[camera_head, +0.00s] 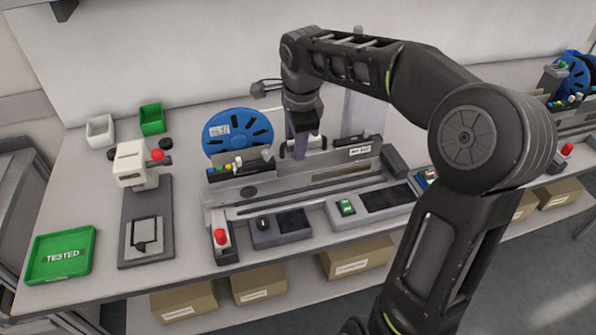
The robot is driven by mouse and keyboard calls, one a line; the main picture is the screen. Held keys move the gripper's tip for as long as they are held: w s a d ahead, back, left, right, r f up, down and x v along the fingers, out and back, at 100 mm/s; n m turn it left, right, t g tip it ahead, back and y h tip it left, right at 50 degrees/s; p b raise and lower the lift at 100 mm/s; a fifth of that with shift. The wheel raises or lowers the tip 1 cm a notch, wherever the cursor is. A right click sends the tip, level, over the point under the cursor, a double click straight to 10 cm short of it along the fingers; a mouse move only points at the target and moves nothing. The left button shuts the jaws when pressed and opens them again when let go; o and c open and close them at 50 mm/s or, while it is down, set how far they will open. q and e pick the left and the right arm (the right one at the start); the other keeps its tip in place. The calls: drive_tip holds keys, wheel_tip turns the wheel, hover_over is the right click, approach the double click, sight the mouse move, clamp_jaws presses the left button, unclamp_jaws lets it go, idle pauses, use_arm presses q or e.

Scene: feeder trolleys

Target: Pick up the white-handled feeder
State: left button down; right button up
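A long grey feeder (345,162) lies on the bench fixture, with a blue reel (238,133) at its left end and a white label at its right. A small pale patch and dark curved pieces show at its top by my gripper; I cannot clearly make out a white handle. My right gripper (300,150) points down at the top middle of this feeder, its fingers close to or touching the handle area. The fingers overlap in this view, so their opening and any grip are hidden. My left gripper is not in view.
A green TESTED tray (60,256) and a white press-like device (135,165) stand at the left. Small white (100,130) and green (152,118) bins are behind. A red button (221,237) is at the fixture's front. Another blue reel (574,75) is at far right.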

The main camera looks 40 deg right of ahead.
clamp_jaws()
idle(1.1)
drive_tip(key=shift+r, duration=0.1)
